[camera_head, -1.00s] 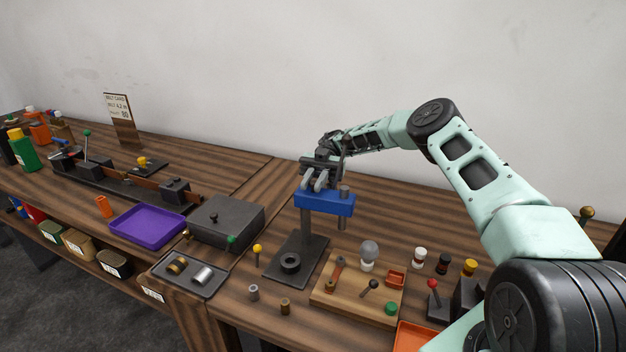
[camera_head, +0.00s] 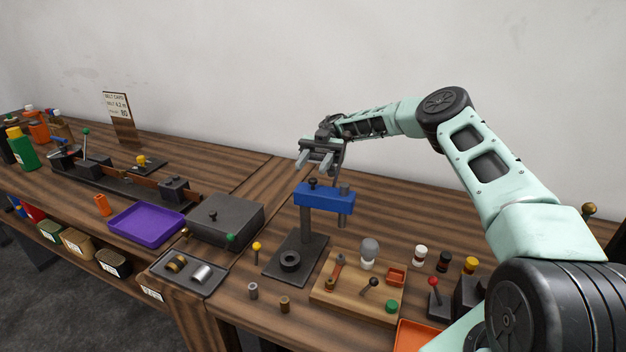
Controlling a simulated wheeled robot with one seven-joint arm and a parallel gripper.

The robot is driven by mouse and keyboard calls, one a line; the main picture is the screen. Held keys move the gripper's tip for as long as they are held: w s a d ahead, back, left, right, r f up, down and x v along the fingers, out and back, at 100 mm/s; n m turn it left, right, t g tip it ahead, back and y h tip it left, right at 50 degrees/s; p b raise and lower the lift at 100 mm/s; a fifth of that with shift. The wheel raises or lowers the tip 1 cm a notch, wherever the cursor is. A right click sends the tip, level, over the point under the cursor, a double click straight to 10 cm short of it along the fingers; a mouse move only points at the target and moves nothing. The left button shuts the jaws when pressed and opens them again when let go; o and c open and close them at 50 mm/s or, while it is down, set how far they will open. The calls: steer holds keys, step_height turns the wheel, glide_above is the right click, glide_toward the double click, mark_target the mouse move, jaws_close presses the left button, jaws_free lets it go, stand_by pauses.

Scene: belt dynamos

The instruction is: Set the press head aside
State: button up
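The press head is a blue block (camera_head: 325,198) with a small dark knob (camera_head: 312,183) on top. It sits on the dark post of the press (camera_head: 305,226), above a dark base plate (camera_head: 284,268) with a black ring on it. My gripper (camera_head: 313,161) is above the blue head, apart from it. Its two grey fingers are spread with a gap between them and hold nothing visible.
A wooden board (camera_head: 345,300) with small parts stands at the front right of the press. A dark lidded box (camera_head: 226,222) and a purple tray (camera_head: 147,226) are to the left. Several small pegs and knobs stand near the front. Bare table lies behind the press.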

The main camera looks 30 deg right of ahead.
step_height(320, 180, up, 6)
steer(key=shift+f, duration=0.1)
stand_by(0.6)
